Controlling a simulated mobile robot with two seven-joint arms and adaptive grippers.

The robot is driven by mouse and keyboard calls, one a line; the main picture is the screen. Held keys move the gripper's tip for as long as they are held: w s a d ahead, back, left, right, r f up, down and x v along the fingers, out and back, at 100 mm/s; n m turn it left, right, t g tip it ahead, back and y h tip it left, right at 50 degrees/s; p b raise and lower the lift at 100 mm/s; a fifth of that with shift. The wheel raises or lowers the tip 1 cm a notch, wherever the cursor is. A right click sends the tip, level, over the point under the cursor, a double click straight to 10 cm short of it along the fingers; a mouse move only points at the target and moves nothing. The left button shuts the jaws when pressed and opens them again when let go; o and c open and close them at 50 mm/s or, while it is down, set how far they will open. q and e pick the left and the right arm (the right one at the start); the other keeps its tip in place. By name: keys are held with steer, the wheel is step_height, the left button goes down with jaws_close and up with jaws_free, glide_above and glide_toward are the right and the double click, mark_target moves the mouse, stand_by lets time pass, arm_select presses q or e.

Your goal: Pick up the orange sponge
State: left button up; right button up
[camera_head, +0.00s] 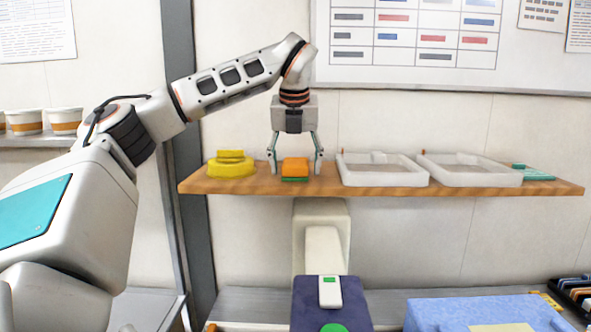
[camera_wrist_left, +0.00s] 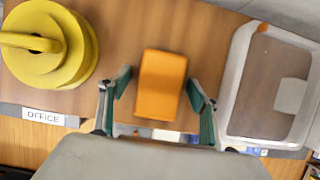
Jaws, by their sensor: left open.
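The orange sponge (camera_head: 295,166) sits on the wooden shelf, with a green layer at its bottom. It also shows from above in the left wrist view (camera_wrist_left: 160,85). My left gripper (camera_head: 296,170) points down over it in the head view, open, with one finger on each side of the sponge. In the left wrist view the open fingers (camera_wrist_left: 158,103) stand to the left and right of the sponge, with gaps visible on both sides. My right gripper is not in view.
A yellow round object (camera_head: 231,170) stands left of the sponge. White trays (camera_head: 383,182) stand to its right, with teal items (camera_head: 532,173) at the shelf's right end. The wooden shelf (camera_head: 260,187) is narrow. A blue block (camera_head: 480,312) lies below.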

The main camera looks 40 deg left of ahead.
mark_target(296, 161)
arm_select(q)
steer(key=c, duration=1)
steer(key=shift+r, duration=0.1)
step_height(296, 161, up, 20)
steer(key=shift+r, duration=0.15)
steer(key=shift+o, duration=0.3)
steer(key=shift+c, duration=0.6)
